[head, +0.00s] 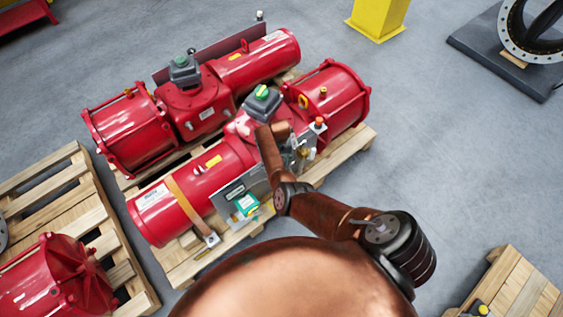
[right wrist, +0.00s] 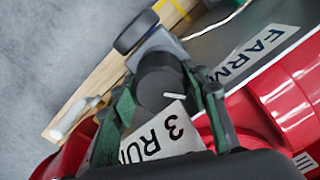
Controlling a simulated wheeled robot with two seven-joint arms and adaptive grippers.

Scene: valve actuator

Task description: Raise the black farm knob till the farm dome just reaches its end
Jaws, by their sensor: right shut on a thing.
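In the right wrist view a black round knob (right wrist: 160,80) with a white pointer mark sits between the fingers of my right gripper (right wrist: 165,90), which is shut on it. A panel plate labelled FARM (right wrist: 250,55) is beside it. A white label reading "3 RU…" (right wrist: 165,135) is partly hidden by the gripper. In the head view my right arm reaches the near red actuator (head: 190,190), and the arm hides the knob. A green-topped dome (head: 262,92) stands on this actuator's grey box. My left gripper is not in view.
A second red actuator (head: 130,125) with its own grey box (head: 184,72) lies behind. Both rest on wooden pallets. A dark rounded part (right wrist: 135,32) on a grey fitting is close beyond the knob. Open grey floor lies to the right.

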